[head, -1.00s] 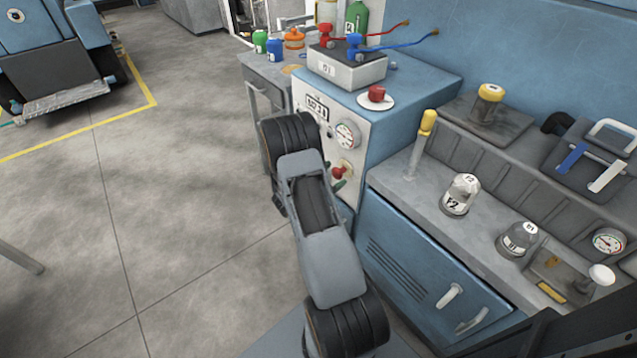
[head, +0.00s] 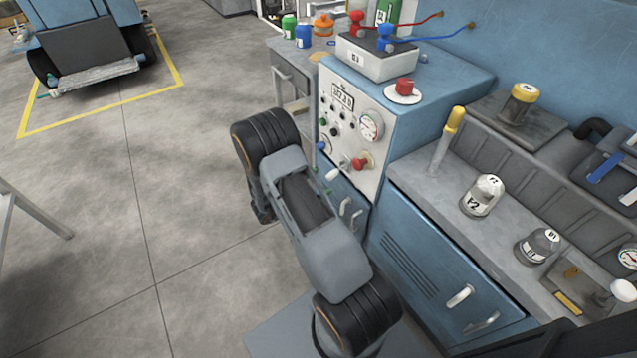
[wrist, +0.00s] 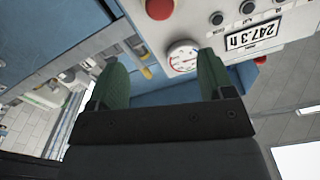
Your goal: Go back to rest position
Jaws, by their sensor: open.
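My gripper (wrist: 163,72) shows in the wrist view with its two green fingers apart and nothing between them. Beyond the fingers is the control panel, upside down in that view, with a gauge (wrist: 183,57) and a display reading 247.3 (wrist: 262,37). No contact with the panel shows. In the head view my grey and black arm stands left of the blue cabinet's control panel (head: 350,125). The gripper itself is mostly hidden behind the arm there.
The workbench (head: 415,170) on the right carries a yellow-topped lever (head: 448,135), a Y2 jug (head: 482,195) and a dark-bodied jug (head: 537,245). A white-grey box (head: 376,58) with red and blue fittings sits on the cabinet. The floor (head: 185,190) on the left is open.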

